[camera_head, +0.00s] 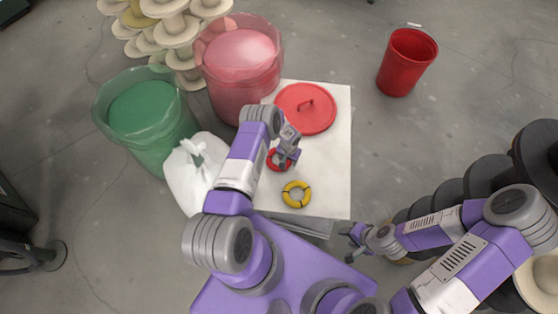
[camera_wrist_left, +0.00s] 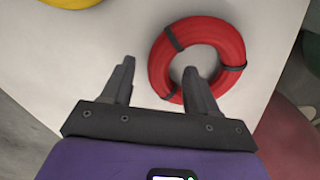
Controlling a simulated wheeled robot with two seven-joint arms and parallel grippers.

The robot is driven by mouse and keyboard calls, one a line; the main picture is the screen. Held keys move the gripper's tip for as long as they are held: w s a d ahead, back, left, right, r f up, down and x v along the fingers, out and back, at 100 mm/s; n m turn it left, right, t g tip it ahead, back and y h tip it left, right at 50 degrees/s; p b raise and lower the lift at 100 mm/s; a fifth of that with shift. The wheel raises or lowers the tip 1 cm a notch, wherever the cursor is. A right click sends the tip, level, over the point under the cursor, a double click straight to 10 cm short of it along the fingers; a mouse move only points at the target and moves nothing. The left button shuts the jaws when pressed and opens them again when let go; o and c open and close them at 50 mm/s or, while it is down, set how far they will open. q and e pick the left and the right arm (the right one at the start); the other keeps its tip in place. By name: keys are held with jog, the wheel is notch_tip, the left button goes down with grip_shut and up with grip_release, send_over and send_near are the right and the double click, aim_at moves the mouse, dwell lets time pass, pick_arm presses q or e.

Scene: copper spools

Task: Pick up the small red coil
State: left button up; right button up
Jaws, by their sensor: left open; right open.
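The small red coil (camera_head: 272,164) lies on the white table top (camera_head: 330,185), partly hidden by my left gripper in the head view. In the left wrist view the red coil (camera_wrist_left: 222,45) is a ring with black bands, right of centre. My left gripper (camera_head: 290,157) is open above the coil. In the wrist view its right finger overlaps the coil's opening and lower left part, and its left finger (camera_wrist_left: 122,80) is outside the coil over bare table. I cannot tell whether a finger touches it. My right gripper (camera_head: 352,242) is open and empty, off the table's lower right corner.
A yellow coil (camera_head: 296,184) lies nearer me on the table. A red lid (camera_head: 318,116) lies at the back. Pink (camera_head: 240,90) and green (camera_head: 150,140) bins and a white bag (camera_head: 185,185) stand left. A red bucket (camera_head: 406,65) stands back right. Dark spools (camera_head: 452,190) stand right.

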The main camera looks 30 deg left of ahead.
pick_arm(q)
notch_tip(320, 180, down, 2)
jog(key=shift+f+b, duration=0.2)
jog(key=shift+b, duration=0.1)
pick_arm(e)
jog(key=shift+f, duration=0.6)
pick_arm(q)
grip_shut()
jog(key=shift+r, duration=0.1)
